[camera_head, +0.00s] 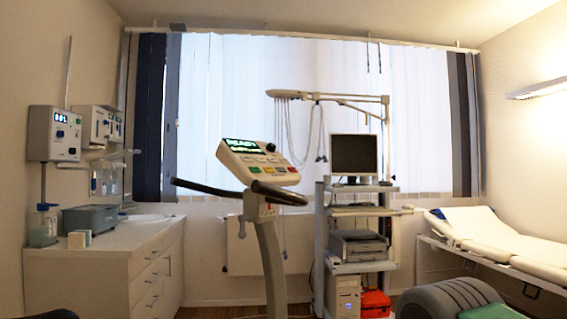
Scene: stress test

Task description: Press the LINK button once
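No button with a readable LINK label shows; the lettering is too small to tell. A pale console (258,161) stands on a post in the middle of the view, with a lit green display (250,146) and several coloured buttons (267,167) below it. A white wall unit (54,134) at the left also has a lit display and small controls. A second wall unit (100,126) hangs beside it. Neither my left nor my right gripper can be made out in this view.
Dark handlebars (210,189) stick out from the console post. A cart (322,240) with a monitor (354,155) stands to its right, a bed (500,240) farther right. A white cabinet (115,270) is at left. A dark ribbed object (450,300) fills the lower right.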

